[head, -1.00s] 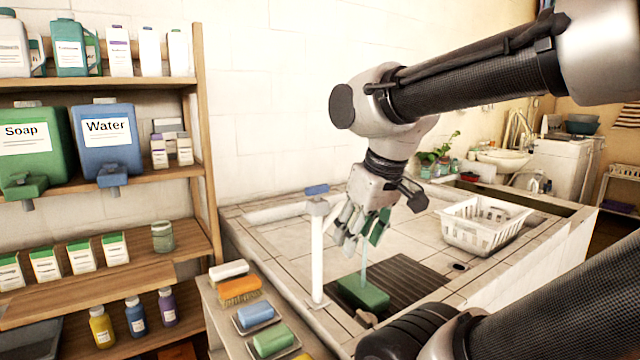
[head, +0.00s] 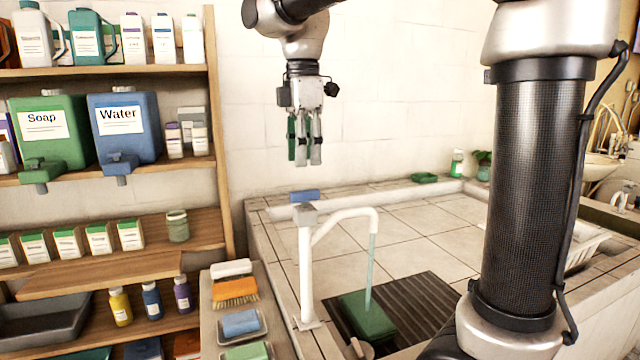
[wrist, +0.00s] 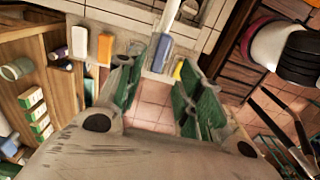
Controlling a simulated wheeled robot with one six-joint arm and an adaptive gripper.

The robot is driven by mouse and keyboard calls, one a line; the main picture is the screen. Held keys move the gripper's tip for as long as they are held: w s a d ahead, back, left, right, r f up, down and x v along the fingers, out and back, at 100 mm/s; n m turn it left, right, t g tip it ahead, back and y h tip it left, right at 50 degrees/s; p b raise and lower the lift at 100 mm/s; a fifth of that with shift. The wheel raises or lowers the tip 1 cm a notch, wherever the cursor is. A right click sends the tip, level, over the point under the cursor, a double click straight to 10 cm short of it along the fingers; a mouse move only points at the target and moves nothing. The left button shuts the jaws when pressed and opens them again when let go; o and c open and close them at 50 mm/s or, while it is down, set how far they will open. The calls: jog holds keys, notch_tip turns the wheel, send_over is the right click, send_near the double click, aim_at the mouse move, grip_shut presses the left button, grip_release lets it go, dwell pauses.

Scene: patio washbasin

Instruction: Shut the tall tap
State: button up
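The tall tap (head: 306,260) is a white post with a curved spout and a blue lever (head: 305,196) on top. A thin stream of water (head: 371,270) runs from the spout onto a green block (head: 366,318) in the basin. My gripper (head: 304,163) hangs pointing down, clear above the blue lever in the head view, touching nothing. In the wrist view, its green-padded fingers (wrist: 158,100) stand apart with nothing between them. The blue lever (wrist: 161,52) shows beyond the fingers, near the top middle.
A wooden shelf (head: 215,130) with bottles and containers stands at the left. A narrow ledge in front of it holds a brush (head: 235,290) and soap dishes. A white basket (head: 580,248) sits at the right, partly behind my arm. The tiled basin top (head: 420,222) is mostly clear.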

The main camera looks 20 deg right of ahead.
aim_at(304, 191)
notch_tip(304, 191, down, 8)
jog(key=shift+r, duration=0.25)
jog(key=shift+c, duration=0.2)
grip_shut()
